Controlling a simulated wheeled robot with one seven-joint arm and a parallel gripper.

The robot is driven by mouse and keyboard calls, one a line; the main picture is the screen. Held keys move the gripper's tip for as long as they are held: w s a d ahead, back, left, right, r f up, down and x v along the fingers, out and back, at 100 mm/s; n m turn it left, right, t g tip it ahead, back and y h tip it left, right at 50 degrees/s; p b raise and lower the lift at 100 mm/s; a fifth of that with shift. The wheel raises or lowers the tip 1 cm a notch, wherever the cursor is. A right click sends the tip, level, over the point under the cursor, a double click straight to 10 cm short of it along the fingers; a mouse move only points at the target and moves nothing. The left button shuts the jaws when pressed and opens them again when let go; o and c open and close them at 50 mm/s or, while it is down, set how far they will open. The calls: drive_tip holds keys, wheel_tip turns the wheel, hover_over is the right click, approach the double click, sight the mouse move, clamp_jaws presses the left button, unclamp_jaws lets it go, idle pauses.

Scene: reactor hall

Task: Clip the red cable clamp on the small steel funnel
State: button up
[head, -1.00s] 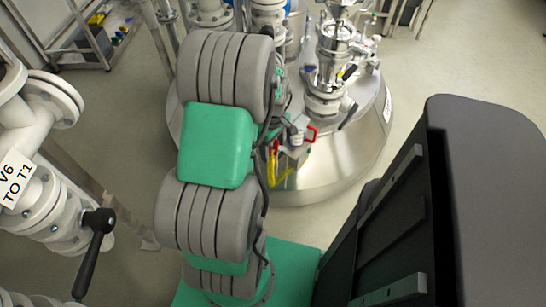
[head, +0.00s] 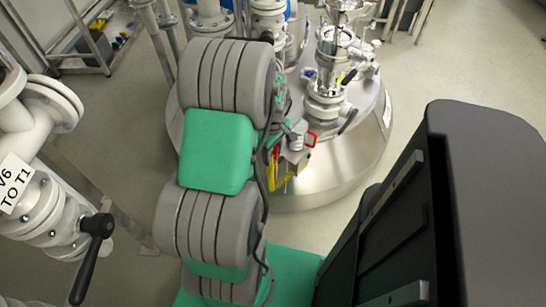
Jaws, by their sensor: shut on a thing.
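My arm stands in front of the steel vessel, and its links hide much of my wrist. My gripper (head: 298,136) shows small and partly hidden just right of the arm, over the vessel's near left edge. It is shut on the red cable clamp (head: 311,139), which shows as a small red loop at its right side. The fingertips are too small to make out clearly. The small steel funnel cannot be picked out for certain among the shiny steel fittings (head: 335,45) on top of the vessel. The clamp is apart from those fittings.
The round steel vessel (head: 340,165) carries several valves and pipes. Yellow parts (head: 279,178) show beside my gripper. A white flanged pipe (head: 45,200) with a black lever (head: 93,250) stands at the left. A shelf rack (head: 95,55) is at the back left. Floor is clear at the right.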

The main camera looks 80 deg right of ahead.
drive_tip(key=shift+r+p, duration=1.9)
drive_tip(key=shift+r, duration=0.35)
